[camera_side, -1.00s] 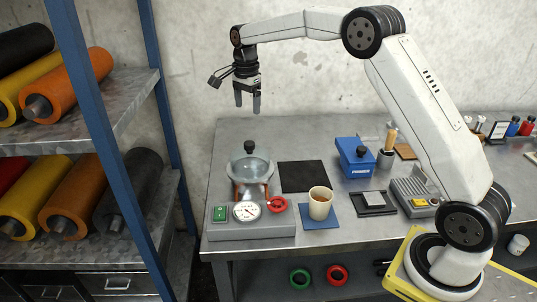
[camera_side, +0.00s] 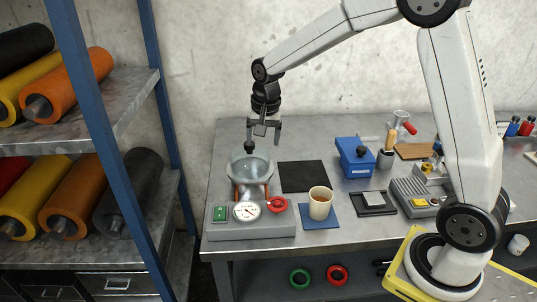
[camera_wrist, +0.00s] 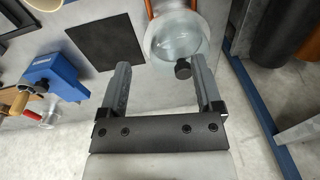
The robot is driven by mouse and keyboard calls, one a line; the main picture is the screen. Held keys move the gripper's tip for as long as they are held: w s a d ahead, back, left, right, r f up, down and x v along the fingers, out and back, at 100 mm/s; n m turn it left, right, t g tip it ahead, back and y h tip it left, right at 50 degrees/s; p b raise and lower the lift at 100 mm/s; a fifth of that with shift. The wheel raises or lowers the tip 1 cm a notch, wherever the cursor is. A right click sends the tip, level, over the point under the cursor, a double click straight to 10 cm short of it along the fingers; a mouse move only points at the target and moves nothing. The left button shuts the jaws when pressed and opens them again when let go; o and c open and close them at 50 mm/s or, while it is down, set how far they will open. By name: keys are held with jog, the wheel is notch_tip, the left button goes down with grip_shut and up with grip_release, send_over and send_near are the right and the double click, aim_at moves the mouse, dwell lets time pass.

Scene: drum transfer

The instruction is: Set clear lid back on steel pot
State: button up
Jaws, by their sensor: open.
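The clear lid (camera_side: 237,166) is a round, see-through dome with a black knob, above an orange-legged stand on the left of the bench. It also shows at the top of the wrist view (camera_wrist: 170,38), with the knob (camera_wrist: 183,69) beside the right finger. I cannot make out a separate steel pot under it. My gripper (camera_side: 264,142) is open and empty, pointing down just above the lid. In the side view the left finger is close above the knob. In the wrist view the open jaws (camera_wrist: 160,66) have the knob near the right finger, not centred; contact is unclear.
A control box (camera_side: 260,232) with a gauge and red wheel stands in front of the lid. A cup (camera_side: 320,204) on a blue mat and a blue box (camera_side: 355,158) stand to the right. The black mat (camera_side: 303,177) is bare. A blue-framed shelf (camera_side: 110,130) rises left.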

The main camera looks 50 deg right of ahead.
jog(key=s+a+f+n, duration=0.2)
jog(key=s+f+n, duration=0.1)
jog(key=s, duration=0.6)
jog(key=s+a+f+n+t, duration=0.1)
jog(key=s+a+f+n, duration=0.1)
jog(key=s+n, duration=0.4)
jog(key=s+f, duration=0.1)
jog(key=s, duration=0.2)
jog(key=shift+n, duration=0.3)
jog(key=shift+w+f, duration=0.1)
